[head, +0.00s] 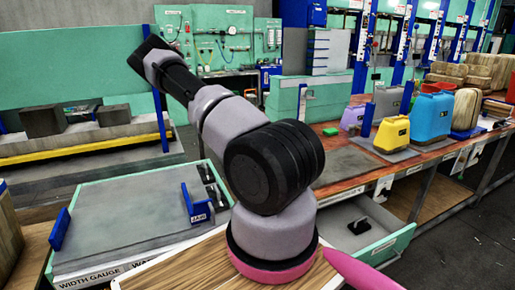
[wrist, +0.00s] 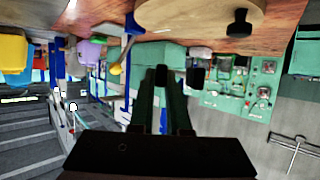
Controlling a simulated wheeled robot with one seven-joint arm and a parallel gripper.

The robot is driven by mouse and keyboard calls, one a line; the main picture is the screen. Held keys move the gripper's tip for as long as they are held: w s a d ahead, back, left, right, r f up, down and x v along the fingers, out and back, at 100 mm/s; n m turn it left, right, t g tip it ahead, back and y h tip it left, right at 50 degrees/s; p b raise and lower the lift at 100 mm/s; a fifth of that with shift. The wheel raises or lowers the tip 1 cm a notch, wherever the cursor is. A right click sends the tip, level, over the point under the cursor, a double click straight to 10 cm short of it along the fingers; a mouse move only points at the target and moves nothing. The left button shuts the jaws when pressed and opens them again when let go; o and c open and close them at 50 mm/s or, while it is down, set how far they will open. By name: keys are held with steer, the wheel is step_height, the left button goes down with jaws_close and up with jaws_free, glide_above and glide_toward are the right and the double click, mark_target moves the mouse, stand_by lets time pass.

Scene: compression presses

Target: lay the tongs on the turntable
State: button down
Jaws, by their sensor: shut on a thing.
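In the wrist view, which is upside down, my gripper (wrist: 163,72) reaches forward with two dark green fingers. They close on a small dark thing (wrist: 163,78), which I take to be the tongs; little of its shape shows. Another small dark block (wrist: 196,77) shows just right of the fingers, and I cannot tell whether it belongs to the held thing. A round pale wooden disc, likely the turntable (wrist: 185,14), lies on the wooden surface at the top of the wrist view. It is apart from the fingers. In the head view my arm hides the gripper.
A black knob (wrist: 238,25) stands by the disc's edge. A yellow-ended tool (wrist: 117,68) is left of the fingers. In the head view a long bench carries yellow (head: 393,135) and blue (head: 431,118) containers; an open drawer (head: 385,243) juts out below. A grey-topped station (head: 125,222) is left.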

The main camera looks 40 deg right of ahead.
step_height(320, 180, down, 8)
steer(key=shift+d, duration=0.1)
steer(key=shift+f, duration=0.1)
stand_by(0.3)
steer(key=c, duration=0.9)
jaws_free()
